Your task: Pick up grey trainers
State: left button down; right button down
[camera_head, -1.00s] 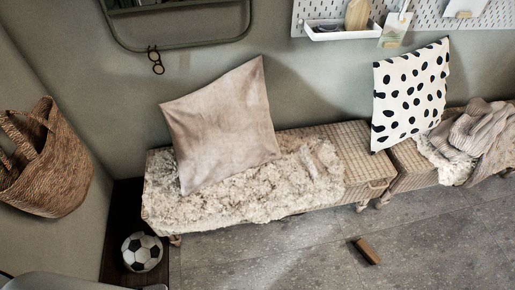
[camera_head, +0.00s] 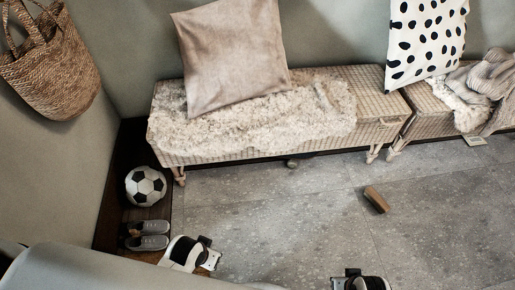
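The grey trainers (camera_head: 148,243) lie side by side on a dark wooden strip at the lower left, below the football. They have pale soles and point sideways. My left gripper (camera_head: 209,254) is to the right of the trainers, over the floor, apart from them. My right gripper (camera_head: 352,280) is at the bottom edge, right of centre, partly cut off. The fingers of both grippers are too small and turned away to show whether they are open or shut.
A football (camera_head: 146,186) sits just behind the trainers. A wicker bench (camera_head: 370,100) with a cushion (camera_head: 232,55) and a fluffy throw stands at the back. A woven basket (camera_head: 55,70) hangs on the left wall. A brown block (camera_head: 376,200) lies on the otherwise open grey floor.

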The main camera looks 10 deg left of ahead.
aim_at(157, 241)
jog(key=u, duration=2)
